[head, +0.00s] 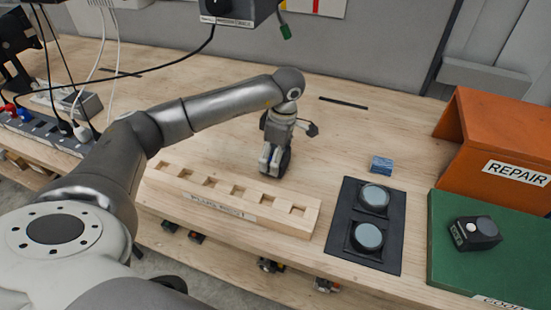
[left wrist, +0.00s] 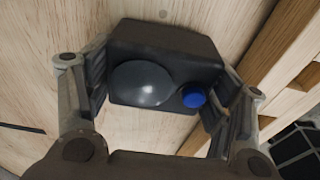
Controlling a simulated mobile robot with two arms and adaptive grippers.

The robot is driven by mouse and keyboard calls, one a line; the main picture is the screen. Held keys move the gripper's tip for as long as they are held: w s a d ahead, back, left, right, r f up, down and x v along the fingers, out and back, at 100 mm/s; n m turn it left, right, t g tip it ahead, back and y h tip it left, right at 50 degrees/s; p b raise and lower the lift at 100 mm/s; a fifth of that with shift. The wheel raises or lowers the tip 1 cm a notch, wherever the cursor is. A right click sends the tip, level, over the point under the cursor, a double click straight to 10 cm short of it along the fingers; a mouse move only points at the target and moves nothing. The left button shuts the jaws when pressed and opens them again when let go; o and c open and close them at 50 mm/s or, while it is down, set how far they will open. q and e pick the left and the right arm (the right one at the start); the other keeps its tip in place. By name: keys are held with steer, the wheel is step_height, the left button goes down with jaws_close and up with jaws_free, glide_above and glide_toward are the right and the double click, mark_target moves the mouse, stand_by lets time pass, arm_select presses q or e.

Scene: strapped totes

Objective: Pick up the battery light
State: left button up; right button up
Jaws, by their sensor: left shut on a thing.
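A dark battery light (left wrist: 165,65) with a grey dome lens and a blue button sits between the fingers of my left gripper (left wrist: 160,108) in the left wrist view. The fingers press on its two ends. In the head view my left gripper (head: 273,160) points down just behind the wooden slotted block, with a dark part of the light (head: 285,163) showing at its fingertips. I cannot tell whether the light still touches the table. Another dark light (head: 475,233) with a pale button lies on the green board. My right gripper is not in view.
The wooden block (head: 165,192) with square slots lies near the front edge. A black plate (head: 352,205) with two round grey discs, a small blue block (head: 381,165), the green board (head: 450,207) and an orange REPAIR bin (head: 500,125) stand to the right. A power strip (head: 40,132) is left.

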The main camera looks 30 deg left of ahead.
arm_select(q)
steer(key=r, duration=0.1)
steer(key=r+b, duration=0.1)
steer(key=shift+s+d+r, duration=0.15)
steer(key=shift+s+r, duration=0.05)
steer(key=shift+r, duration=0.2)
steer(key=s+d+r+b, duration=0.1)
steer(key=s+d+r, duration=0.1)
steer(key=s+r, duration=0.2)
steer(key=shift+s+d+r, duration=0.2)
steer(key=shift+d+r, duration=0.2)
steer(key=shift+r, duration=0.5)
steer(key=s+d+r, duration=0.1)
steer(key=s, duration=0.1)
steer(key=s+d+r, duration=0.1)
steer(key=s+d, duration=0.1)
steer(key=s+d+r, duration=0.1)
steer(key=s, duration=0.2)
steer(key=shift+d+r, duration=0.25)
